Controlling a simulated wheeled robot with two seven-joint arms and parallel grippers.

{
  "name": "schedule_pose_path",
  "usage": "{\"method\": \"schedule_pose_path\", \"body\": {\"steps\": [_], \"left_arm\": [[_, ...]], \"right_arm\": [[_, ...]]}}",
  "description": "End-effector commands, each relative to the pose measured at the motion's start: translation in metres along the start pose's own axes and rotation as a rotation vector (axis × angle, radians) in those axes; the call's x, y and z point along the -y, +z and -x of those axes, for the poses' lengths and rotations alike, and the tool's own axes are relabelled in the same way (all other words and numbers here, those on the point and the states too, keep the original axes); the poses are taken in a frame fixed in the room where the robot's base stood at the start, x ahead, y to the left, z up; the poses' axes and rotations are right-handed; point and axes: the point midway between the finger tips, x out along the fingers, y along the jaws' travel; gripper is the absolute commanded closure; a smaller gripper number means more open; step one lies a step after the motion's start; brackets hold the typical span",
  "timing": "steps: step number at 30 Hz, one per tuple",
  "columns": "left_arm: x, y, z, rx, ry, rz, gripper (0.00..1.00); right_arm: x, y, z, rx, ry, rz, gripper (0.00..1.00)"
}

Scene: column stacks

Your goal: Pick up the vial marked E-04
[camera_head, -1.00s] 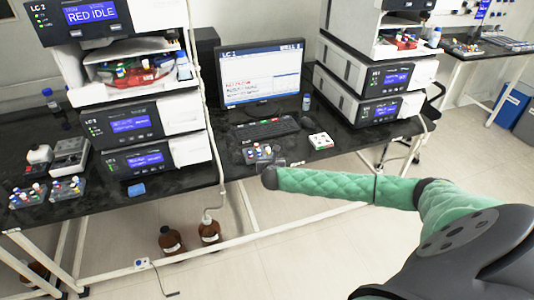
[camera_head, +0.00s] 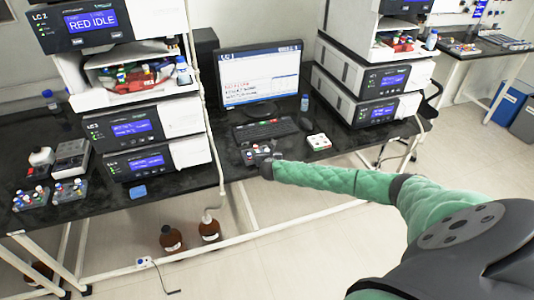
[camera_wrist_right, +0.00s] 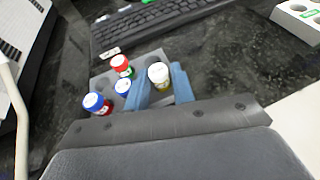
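A small grey vial rack (camera_head: 248,160) stands at the front edge of the bench, below the keyboard. In the right wrist view the rack (camera_wrist_right: 101,84) holds a red-capped vial (camera_wrist_right: 121,66), two blue-capped vials (camera_wrist_right: 96,103) and a white-capped vial with yellowish contents (camera_wrist_right: 159,76). I cannot read E-04 on any of them. My right gripper (camera_head: 268,166) is at the rack. Its blue fingers (camera_wrist_right: 160,88) stand apart, one on each side of the white-capped vial; contact is not clear. My left gripper is not in view.
A keyboard (camera_head: 266,130) and monitor (camera_head: 260,78) stand behind the rack. A white block (camera_head: 318,142) lies to its right. Instrument stacks (camera_head: 128,127) flank it. More vial racks (camera_head: 70,190) sit at the far left of the bench.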

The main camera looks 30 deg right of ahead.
Motion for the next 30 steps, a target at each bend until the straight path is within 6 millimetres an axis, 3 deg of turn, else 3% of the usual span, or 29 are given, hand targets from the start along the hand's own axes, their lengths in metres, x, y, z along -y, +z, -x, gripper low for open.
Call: {"method": "schedule_pose_path", "body": {"steps": [5,8,21,28,30], "left_arm": [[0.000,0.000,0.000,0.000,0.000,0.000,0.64],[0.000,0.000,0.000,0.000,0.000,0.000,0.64],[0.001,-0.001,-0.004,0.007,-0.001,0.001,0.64],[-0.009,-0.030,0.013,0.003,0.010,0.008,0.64],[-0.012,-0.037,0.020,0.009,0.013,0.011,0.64]], "right_arm": [[0.000,0.000,0.000,0.000,0.000,0.000,0.77],[0.000,0.000,0.000,0.000,0.000,0.000,0.95],[0.000,0.006,0.002,0.002,0.001,-0.002,0.95],[0.000,0.035,0.014,0.004,0.001,-0.002,0.95],[0.012,0.039,0.023,0.002,-0.001,0.001,0.95]]}}
